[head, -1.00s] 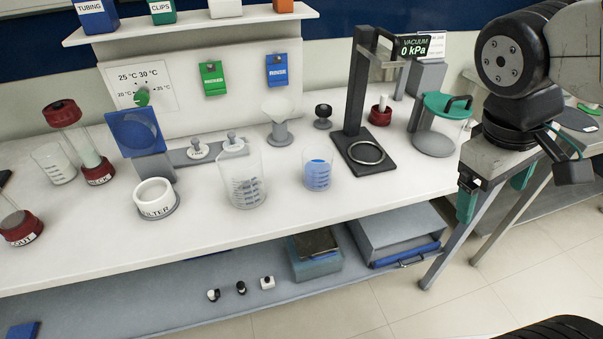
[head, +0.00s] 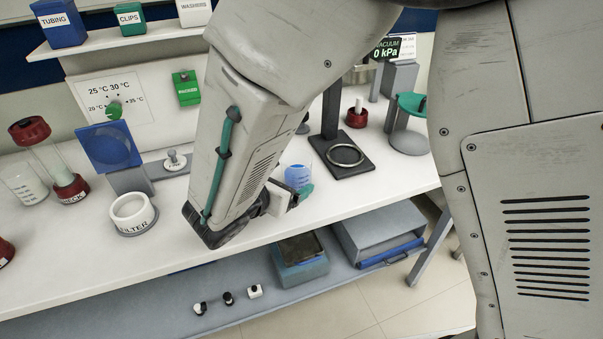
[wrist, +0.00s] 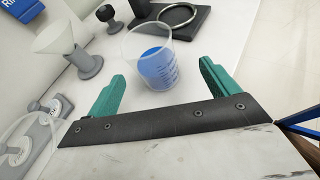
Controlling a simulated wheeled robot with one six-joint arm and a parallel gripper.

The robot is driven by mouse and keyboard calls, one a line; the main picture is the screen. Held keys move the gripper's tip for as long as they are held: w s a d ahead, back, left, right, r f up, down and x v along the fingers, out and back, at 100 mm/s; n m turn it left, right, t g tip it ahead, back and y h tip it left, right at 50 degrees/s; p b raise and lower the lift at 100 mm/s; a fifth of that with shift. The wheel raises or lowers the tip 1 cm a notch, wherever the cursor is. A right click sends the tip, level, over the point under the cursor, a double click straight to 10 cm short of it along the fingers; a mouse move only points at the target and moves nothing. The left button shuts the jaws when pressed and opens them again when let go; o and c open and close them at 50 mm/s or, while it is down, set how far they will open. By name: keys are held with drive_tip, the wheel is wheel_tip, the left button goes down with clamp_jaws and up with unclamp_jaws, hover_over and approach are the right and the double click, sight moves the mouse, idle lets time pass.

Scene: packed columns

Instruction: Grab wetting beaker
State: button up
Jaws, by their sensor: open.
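A small clear beaker with blue liquid (head: 298,177), which looks like the wetting beaker, stands upright on the white bench. In the wrist view this beaker (wrist: 149,68) is ahead of my gripper (wrist: 163,71), roughly between the lines of its two green fingers and a little nearer the left one. The fingers are spread apart with nothing held. In the head view my arm hides most of my gripper (head: 296,196), which is low beside the beaker's near side. I cannot tell whether a finger touches the beaker.
A dark stand with a ring (head: 345,155) is just behind the beaker. A funnel on a grey base (wrist: 62,45) and a dark knob (wrist: 106,14) stand to its left in the wrist view. A white filter cup (head: 131,212) is at the bench's left.

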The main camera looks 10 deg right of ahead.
sight(296, 164)
drive_tip(key=shift+w+a+f+n, duration=0.1)
drive_tip(key=shift+a+f+n, duration=0.25)
drive_tip(key=shift+f+n, duration=0.1)
drive_tip(key=shift+w+f, duration=0.2)
drive_tip(key=x, duration=0.7)
drive_tip(key=shift+w+d+r, duration=0.2)
drive_tip(key=shift+w+r, duration=0.1)
drive_tip(key=shift+w, duration=0.1)
drive_tip(key=c, duration=1.2)
